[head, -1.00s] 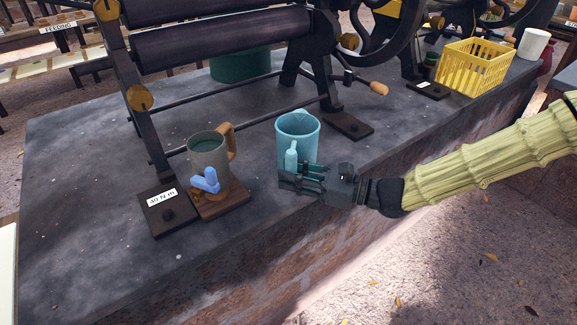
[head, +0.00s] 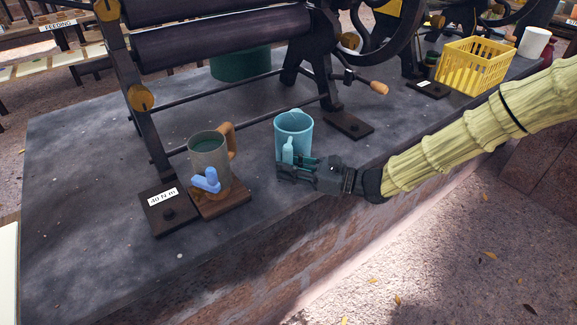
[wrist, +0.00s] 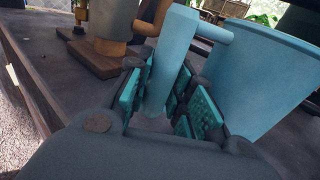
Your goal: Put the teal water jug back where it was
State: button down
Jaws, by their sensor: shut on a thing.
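The teal water jug (head: 294,124) is a light blue-teal open-topped vessel with an upright handle (wrist: 171,62) on its near side. In the head view it is upright over the stone ledge, right of the grey mug. My gripper (head: 297,170) comes in from the right and is shut on the jug's handle. In the wrist view the teal finger pads (wrist: 163,112) lie on both sides of the handle, and the jug's body (wrist: 262,75) is to the right. I cannot tell whether the jug's base touches the ledge; my fingers hide part of it.
A grey mug (head: 207,158) with a wooden handle and a blue tap-like piece (head: 207,181) stands on a wooden block (head: 222,200) left of the jug. The roller machine (head: 220,38) is behind. A yellow basket (head: 474,65) is far right. The ledge's left part is clear.

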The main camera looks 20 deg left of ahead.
dwell(0.3)
jog(key=c, duration=1.3)
grip_release()
jog(key=shift+f, duration=0.1)
jog(key=shift+o, duration=0.2)
jog(key=shift+r, duration=0.2)
jog(key=d, duration=1.2)
jog(key=shift+s+b, duration=0.25)
jog(key=shift+b, duration=0.05)
